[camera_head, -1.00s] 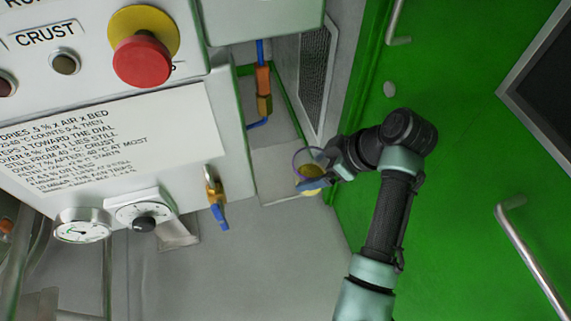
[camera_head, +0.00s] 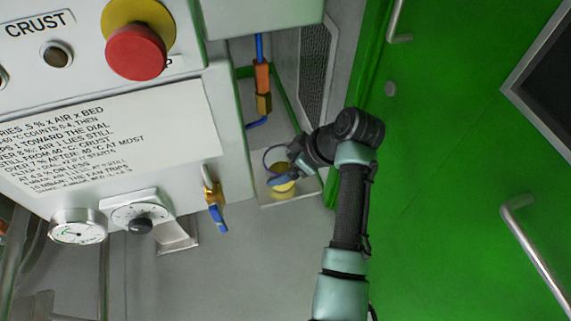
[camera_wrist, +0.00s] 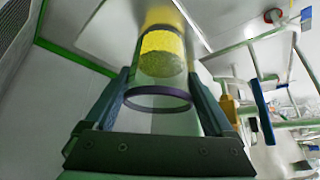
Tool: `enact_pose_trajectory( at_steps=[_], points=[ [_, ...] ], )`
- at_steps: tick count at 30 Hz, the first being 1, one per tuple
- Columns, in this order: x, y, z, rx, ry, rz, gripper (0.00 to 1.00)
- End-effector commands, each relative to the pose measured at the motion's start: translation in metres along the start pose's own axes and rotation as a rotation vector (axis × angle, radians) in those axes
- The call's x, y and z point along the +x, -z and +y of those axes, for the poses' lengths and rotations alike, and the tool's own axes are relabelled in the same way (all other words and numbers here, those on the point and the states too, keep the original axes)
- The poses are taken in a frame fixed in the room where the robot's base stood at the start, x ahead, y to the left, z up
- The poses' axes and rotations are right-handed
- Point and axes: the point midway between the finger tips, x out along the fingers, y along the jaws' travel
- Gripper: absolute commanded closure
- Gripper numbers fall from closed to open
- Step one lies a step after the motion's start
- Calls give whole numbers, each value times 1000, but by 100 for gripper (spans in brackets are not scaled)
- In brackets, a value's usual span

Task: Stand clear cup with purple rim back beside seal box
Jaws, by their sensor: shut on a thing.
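A clear cup (camera_head: 283,187) with a purple rim is held in my gripper (camera_head: 282,175), left of the green door. Yellow granular material shows inside it. In the wrist view the cup (camera_wrist: 160,60) lies between my gripper's two fingers (camera_wrist: 160,88), with its dark purple rim towards the camera and its yellow end away. The fingers are shut on its sides. The cup is over or against a pale grey surface (camera_head: 268,201); I cannot tell if it touches. I cannot pick out the seal box in either view.
A white control panel (camera_head: 90,150) with a red button (camera_head: 136,52) stands on the left. A brass valve with a blue handle (camera_head: 216,210) juts from its edge. A green door (camera_head: 450,200) with metal handles fills the right. Pipes and blue-handled valves (camera_wrist: 262,115) are at right in the wrist view.

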Motion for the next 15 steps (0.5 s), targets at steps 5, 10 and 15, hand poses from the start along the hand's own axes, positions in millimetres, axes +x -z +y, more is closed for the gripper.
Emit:
enact_pose_trajectory(
  at_steps=[5, 10, 15],
  points=[
    [2, -1, 0, 0, 0, 0, 0],
    [1, -1, 0, 0, 0, 0, 0],
    [-10, 1, 1, 1, -1, 1, 0]
  ],
)
